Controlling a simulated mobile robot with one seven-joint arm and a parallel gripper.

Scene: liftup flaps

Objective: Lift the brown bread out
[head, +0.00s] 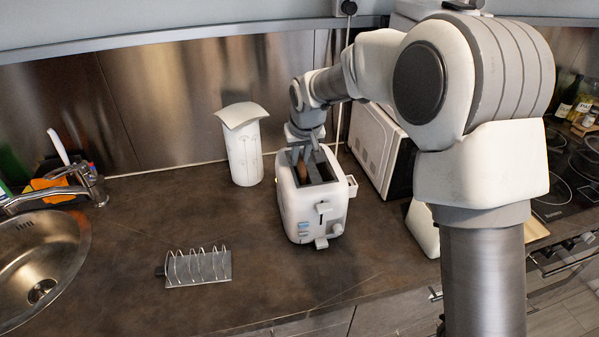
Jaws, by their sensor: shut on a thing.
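A white toaster (312,207) stands on the dark counter, with its lever and controls on the front side. My gripper (305,160) points down at the toaster's top opening, with its fingertips at the slots. The brown bread (302,173) shows as a small brown patch between the fingers at the left slot. My gripper is shut on the bread. Most of the bread is hidden by the fingers and the toaster, so I cannot tell how deep it sits.
A metal toast rack (198,267) lies on the counter at front left, with clear counter around it. A white canister (243,150) stands behind the toaster at left. A white microwave (375,145) is at right, and a sink (40,255) at far left.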

